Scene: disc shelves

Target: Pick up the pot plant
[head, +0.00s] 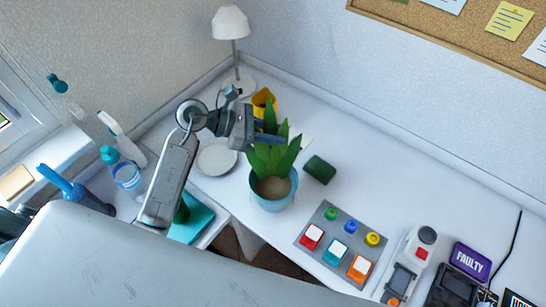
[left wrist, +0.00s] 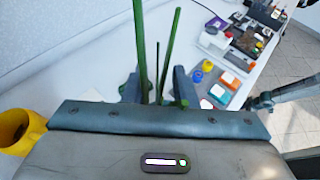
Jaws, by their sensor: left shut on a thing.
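The pot plant (head: 273,201) is a light blue pot with brown soil and long pointed green leaves, in the middle of the head view over the white desk. It looks upright; I cannot tell whether its base touches the desk. My left gripper (head: 269,138) reaches in from the left at the top of the leaves and is shut on the plant. In the left wrist view, thin green leaves (left wrist: 164,60) rise between and beside the fingers of my left gripper (left wrist: 158,90). The pot is hidden there. My right gripper does not show clearly.
A button panel (head: 341,242) lies right of the pot, and a dark green block (head: 319,170) is close beside it. A yellow cup (head: 263,101) and white lamp (head: 231,24) stand behind. A white plate (head: 216,160) lies left. The desk at the back right is clear.

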